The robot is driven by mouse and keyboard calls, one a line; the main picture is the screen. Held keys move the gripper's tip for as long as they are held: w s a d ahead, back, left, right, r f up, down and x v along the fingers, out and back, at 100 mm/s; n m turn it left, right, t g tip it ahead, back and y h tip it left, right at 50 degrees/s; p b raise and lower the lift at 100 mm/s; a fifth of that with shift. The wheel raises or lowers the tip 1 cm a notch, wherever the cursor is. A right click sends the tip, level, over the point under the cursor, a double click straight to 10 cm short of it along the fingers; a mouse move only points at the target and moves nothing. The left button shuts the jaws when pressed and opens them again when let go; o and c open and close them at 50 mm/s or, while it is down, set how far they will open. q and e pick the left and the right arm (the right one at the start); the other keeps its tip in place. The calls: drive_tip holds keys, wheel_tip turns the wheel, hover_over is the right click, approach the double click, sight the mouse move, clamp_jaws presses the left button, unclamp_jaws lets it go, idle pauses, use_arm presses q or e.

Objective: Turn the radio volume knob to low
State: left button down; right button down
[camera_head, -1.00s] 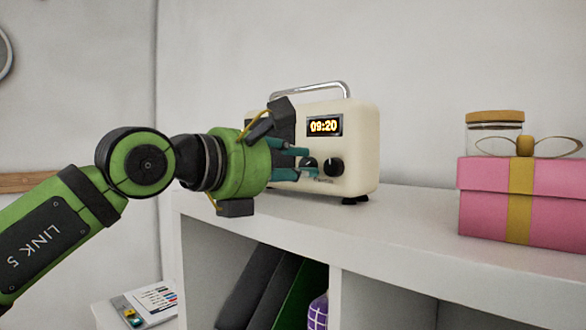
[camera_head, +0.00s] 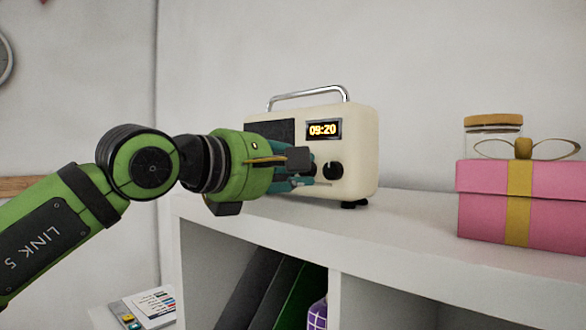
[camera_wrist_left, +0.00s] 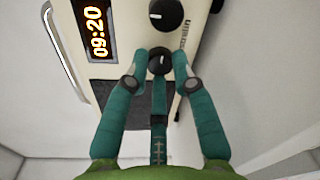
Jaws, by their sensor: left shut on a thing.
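The cream radio (camera_head: 362,140) stands on the white shelf top, with a lit display reading 09:20 and two black knobs. The right-hand knob (camera_head: 333,171) is uncovered; it also shows at the top of the left wrist view (camera_wrist_left: 166,13). My left gripper (camera_head: 300,172) is at the radio's front, over the left-hand knob. In the left wrist view, its teal fingertips (camera_wrist_left: 160,65) close around this left-hand knob (camera_wrist_left: 160,60), one on each side. I cannot read which knob is for volume. My right gripper is in neither view.
A pink gift box (camera_head: 485,195) with a gold ribbon and a glass jar (camera_head: 492,134) stand to the right on the shelf top (camera_head: 420,213). Books (camera_head: 275,290) stand in the compartment below. The shelf top between radio and box is clear.

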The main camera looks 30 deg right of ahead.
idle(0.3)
use_arm(q)
drive_tip(key=c, duration=1)
unclamp_jaws()
drive_tip(key=shift+w+d+f, duration=0.1)
drive_tip(key=shift+w+d, duration=0.05)
drive_tip(key=shift+d, duration=0.05)
drive_tip(key=shift+a, duration=0.1)
drive_tip(key=v, duration=1.2)
